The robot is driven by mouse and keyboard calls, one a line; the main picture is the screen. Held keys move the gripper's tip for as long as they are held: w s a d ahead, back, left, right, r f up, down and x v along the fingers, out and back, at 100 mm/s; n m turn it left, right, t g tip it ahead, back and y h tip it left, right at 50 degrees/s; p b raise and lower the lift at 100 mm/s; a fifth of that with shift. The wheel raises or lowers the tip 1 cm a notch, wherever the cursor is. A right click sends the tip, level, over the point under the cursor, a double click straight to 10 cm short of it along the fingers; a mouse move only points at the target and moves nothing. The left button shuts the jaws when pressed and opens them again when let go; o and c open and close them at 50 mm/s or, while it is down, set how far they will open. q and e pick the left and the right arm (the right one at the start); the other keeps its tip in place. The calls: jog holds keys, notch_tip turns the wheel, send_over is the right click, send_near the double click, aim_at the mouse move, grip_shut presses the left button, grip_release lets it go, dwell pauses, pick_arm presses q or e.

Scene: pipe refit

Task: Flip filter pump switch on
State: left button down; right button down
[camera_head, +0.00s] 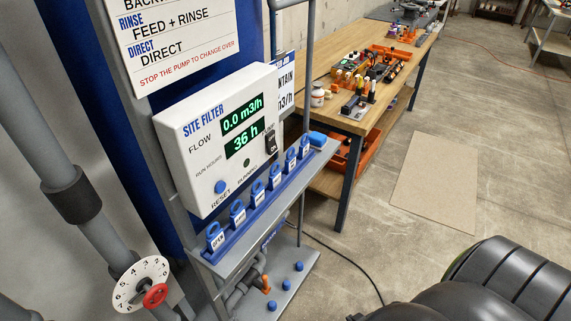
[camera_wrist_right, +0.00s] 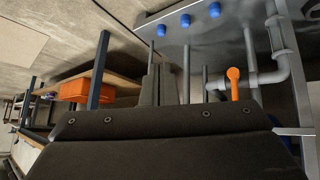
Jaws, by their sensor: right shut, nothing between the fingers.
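The site filter control box (camera_head: 222,137) is a white panel on a grey frame in the head view. Its display (camera_head: 243,125) reads 0.0 m3/h and 36 h in green. A small black switch (camera_head: 271,143) sits at the right edge of its face; I cannot tell which way it is set. A dark green lamp (camera_head: 246,163) is above the word RUNNING, and a blue reset button (camera_head: 220,187) is at lower left. My right gripper (camera_wrist_right: 165,78) is shut and empty in its wrist view, apart from the panel. My left gripper is not in view.
A blue rail with several tags (camera_head: 257,192) runs below the panel. A dial with a red knob (camera_head: 155,295) is at lower left. Grey pipes with an orange valve handle (camera_wrist_right: 233,82) are low on the frame. A wooden workbench (camera_head: 345,62) stands behind.

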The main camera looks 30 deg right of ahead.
jog(key=w+d+r+t+y+b, duration=0.1)
jog(key=w+d+r+t+b, duration=0.25)
jog(key=w+r+t, duration=1.1)
jog(key=a+r+n+y, duration=0.2)
jog(key=r+y, duration=0.1)
jog(key=r, duration=0.7)
jog(key=w+a+r+n+t+y+b, duration=0.1)
jog(key=r+y, duration=0.3)
jog(key=r, duration=0.6)
jog(key=w+a+r+n+y+b, duration=0.1)
jog(key=r+y, duration=0.3)
jog(key=r, duration=0.7)
jog(key=shift+a+n+t, duration=0.35)
jog(key=shift+a+n, duration=0.55)
